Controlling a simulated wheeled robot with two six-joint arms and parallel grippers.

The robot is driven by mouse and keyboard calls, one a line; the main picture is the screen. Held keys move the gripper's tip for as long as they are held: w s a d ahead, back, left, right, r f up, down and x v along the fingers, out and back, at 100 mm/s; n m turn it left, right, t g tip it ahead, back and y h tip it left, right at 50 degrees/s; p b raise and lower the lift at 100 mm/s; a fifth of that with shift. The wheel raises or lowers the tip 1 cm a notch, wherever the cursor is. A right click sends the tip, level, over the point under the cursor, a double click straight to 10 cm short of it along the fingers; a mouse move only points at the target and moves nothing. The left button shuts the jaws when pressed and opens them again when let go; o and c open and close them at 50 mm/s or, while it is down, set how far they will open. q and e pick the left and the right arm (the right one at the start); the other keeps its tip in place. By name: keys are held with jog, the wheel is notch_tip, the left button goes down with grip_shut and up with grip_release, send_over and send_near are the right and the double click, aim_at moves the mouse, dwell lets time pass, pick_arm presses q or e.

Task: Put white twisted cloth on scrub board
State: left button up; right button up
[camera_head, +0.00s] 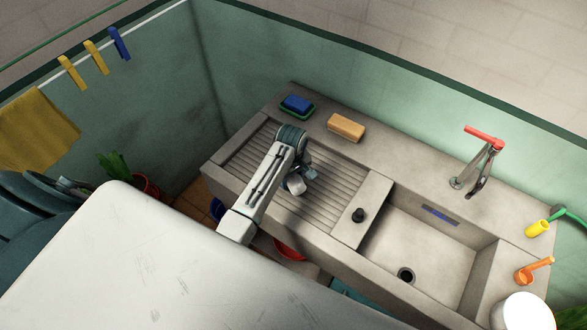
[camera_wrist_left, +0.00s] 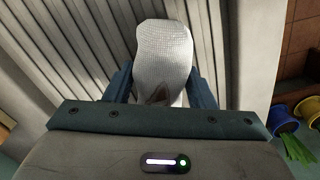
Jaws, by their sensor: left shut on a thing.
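The white twisted cloth (camera_wrist_left: 164,52) shows in the left wrist view as a pale, textured bundle between my blue fingers. My left gripper (camera_wrist_left: 162,88) is shut on it. In the head view my left gripper (camera_head: 298,178) is over the ribbed scrub board (camera_head: 335,196), which is part of the grey stone sink unit. The ribs of the scrub board (camera_wrist_left: 62,38) also show behind the cloth in the left wrist view. I cannot tell whether the cloth touches the ribs. In the head view the cloth is mostly hidden by my arm and gripper. My right gripper is not in view.
A blue soap or sponge (camera_head: 297,104) in a green dish and a tan block (camera_head: 346,127) lie on the back ledge. A black plug (camera_head: 358,215) stands between the board and the empty basin (camera_head: 430,250). The red-handled tap (camera_head: 482,160) rises behind the basin.

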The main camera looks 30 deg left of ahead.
pick_arm(q)
jog(key=shift+f, duration=0.45)
jog(key=shift+w+a+f, duration=0.1)
jog(key=shift+w+f, duration=0.15)
jog(key=shift+w, duration=0.1)
jog(key=shift+w+a+f, duration=0.1)
jog(key=o, duration=1)
jog(key=shift+o, duration=0.5)
jog(key=shift+s+r, duration=0.2)
jog(key=shift+s, duration=0.05)
jog(key=shift+s+r, duration=0.1)
jog(key=shift+r, duration=0.1)
notch_tip(320, 180, up, 9)
jog(key=b, duration=0.3)
jog(key=shift+r+b, duration=0.2)
jog(key=shift+b, duration=0.1)
jog(key=shift+r+p, duration=0.5)
jog(key=shift+r, duration=0.65)
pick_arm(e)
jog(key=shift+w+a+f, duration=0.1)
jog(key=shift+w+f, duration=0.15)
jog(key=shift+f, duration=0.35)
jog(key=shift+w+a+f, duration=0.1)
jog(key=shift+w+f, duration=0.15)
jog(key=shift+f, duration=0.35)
